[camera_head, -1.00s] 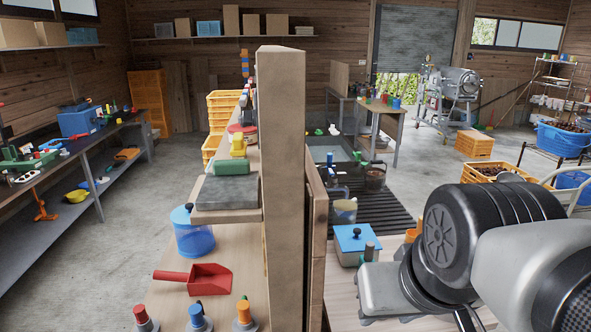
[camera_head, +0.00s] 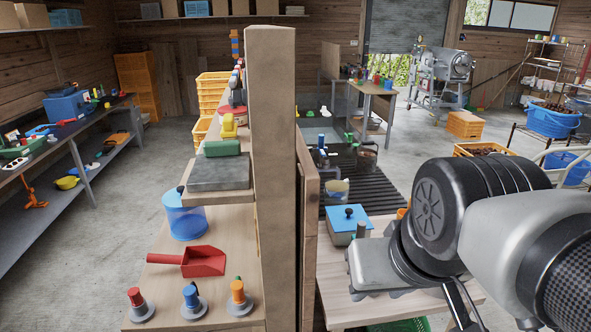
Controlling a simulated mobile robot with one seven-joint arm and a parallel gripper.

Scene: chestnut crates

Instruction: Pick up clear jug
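A clear, see-through vessel (camera_head: 336,191) with pale contents stands beyond the right-hand table, by the dark slatted surface. It may be the clear jug; no handle or spout can be made out. Another see-through vessel (camera_head: 366,161) with brownish contents stands farther back to its right. My arm reaches in from the right over the table, but my gripper's fingers do not show.
A tall wooden post (camera_head: 270,180) and partition split the view. A red scoop (camera_head: 200,262) and several coloured knobbed pieces lie left of the post. The grey floor at left is clear.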

